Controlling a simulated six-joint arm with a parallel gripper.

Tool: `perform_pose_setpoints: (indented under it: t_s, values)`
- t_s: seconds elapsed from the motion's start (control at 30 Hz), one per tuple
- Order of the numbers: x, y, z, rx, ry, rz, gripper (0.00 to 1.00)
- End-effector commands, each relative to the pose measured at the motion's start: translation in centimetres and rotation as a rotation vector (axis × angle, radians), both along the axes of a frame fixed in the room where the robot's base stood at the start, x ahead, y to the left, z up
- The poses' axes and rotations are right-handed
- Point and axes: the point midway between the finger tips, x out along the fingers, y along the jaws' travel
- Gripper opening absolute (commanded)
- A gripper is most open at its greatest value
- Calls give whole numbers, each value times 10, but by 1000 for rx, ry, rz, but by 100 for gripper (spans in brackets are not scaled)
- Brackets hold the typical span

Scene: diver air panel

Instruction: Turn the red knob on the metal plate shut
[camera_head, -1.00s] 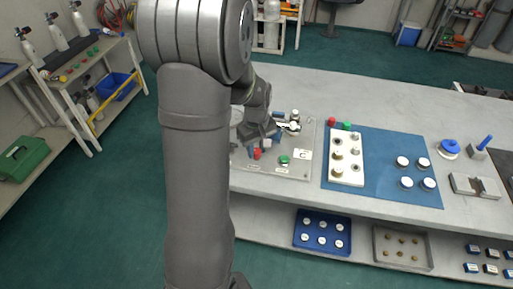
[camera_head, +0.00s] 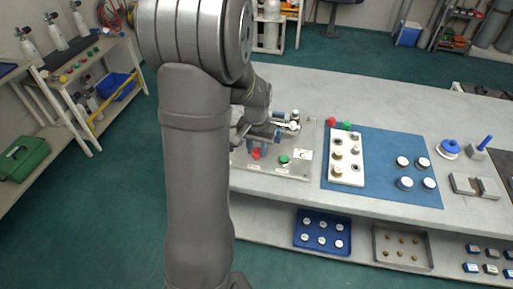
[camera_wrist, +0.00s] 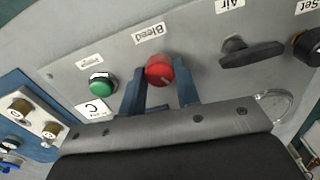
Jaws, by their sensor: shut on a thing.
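The red knob (camera_wrist: 160,69), under a "Bleed" label, sits on the grey metal plate (camera_wrist: 205,62). My gripper (camera_wrist: 160,84) has its two blue fingers on either side of the knob and is shut on it. A pale line shows on the knob's face. In the head view the red knob (camera_head: 256,154) shows just below my gripper (camera_head: 258,146), at the left part of the plate (camera_head: 296,171). My arm covers some of the plate's left side there.
On the plate, a green knob (camera_wrist: 102,84) is left of the red one in the wrist view, and a dark "Air" lever (camera_wrist: 251,53) and a black knob (camera_wrist: 308,46) are right. A blue mat (camera_head: 384,150) with a white block (camera_head: 346,157) lies beside the plate.

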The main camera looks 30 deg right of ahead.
Motion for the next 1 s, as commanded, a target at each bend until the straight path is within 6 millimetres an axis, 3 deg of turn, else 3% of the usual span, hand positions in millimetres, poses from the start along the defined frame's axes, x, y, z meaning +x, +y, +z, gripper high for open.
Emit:
perform_pose_setpoints:
  t_s: [0.5, 1.0]
  values:
    - [0, 0, 0, 0, 0, -397, 7]
    - [0, 0, 0, 0, 0, -511, 7]
